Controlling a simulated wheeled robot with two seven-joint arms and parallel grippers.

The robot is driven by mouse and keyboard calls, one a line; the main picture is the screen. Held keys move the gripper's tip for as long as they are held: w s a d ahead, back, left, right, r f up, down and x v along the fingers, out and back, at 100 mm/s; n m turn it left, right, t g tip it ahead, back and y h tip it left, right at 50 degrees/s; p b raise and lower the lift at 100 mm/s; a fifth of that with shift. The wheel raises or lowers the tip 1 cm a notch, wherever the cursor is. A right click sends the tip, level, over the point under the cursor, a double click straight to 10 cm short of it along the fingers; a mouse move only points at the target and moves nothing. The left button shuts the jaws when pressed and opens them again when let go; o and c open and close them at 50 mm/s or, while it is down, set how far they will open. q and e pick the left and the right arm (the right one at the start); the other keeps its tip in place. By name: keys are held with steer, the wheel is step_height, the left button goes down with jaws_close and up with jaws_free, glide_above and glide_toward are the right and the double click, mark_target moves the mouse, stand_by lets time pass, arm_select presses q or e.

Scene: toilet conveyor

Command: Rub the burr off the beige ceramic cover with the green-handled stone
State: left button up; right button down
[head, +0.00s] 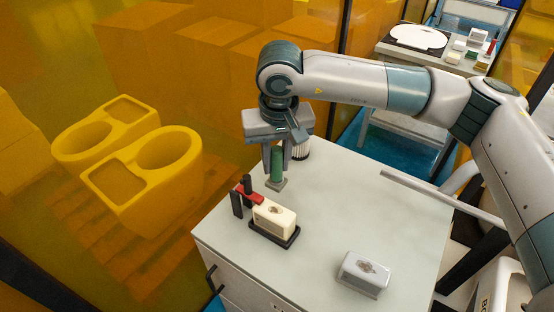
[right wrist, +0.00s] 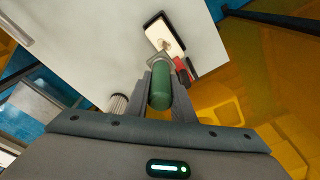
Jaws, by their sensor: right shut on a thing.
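My right gripper (head: 277,166) is shut on the green handle (head: 277,160) of the stone and holds it upright. The stone's grey square block (head: 276,184) points down, behind the beige cover; I cannot tell if it touches the table. The beige ceramic cover (head: 276,222) sits in a black fixture (head: 284,239) with a brownish rough patch on its top. In the right wrist view the green handle (right wrist: 160,92) is between the fingers, and the cover (right wrist: 158,33) shows beyond the block, apart from it or overlapping in line of sight. My left gripper is out of view.
A red clamp (head: 248,194) with black posts stands at the cover's left end. A white block with a grey patch (head: 365,271) lies at the table's front right. A ribbed white cylinder (head: 301,151) stands behind my gripper. The table's right middle is clear.

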mark_target(276, 184)
steer(key=shift+f, duration=0.15)
steer(key=shift+f+b, duration=0.3)
steer(key=shift+f, duration=3.4)
steer(key=shift+f+b, duration=0.6)
steer(key=shift+b, duration=0.35)
steer(key=shift+s, duration=0.1)
steer(key=shift+s+a+f+b, duration=0.1)
steer(key=shift+s+a+b, duration=0.15)
steer(key=shift+b, duration=0.3)
steer(key=shift+s+a, duration=0.1)
steer(key=shift+s, duration=0.1)
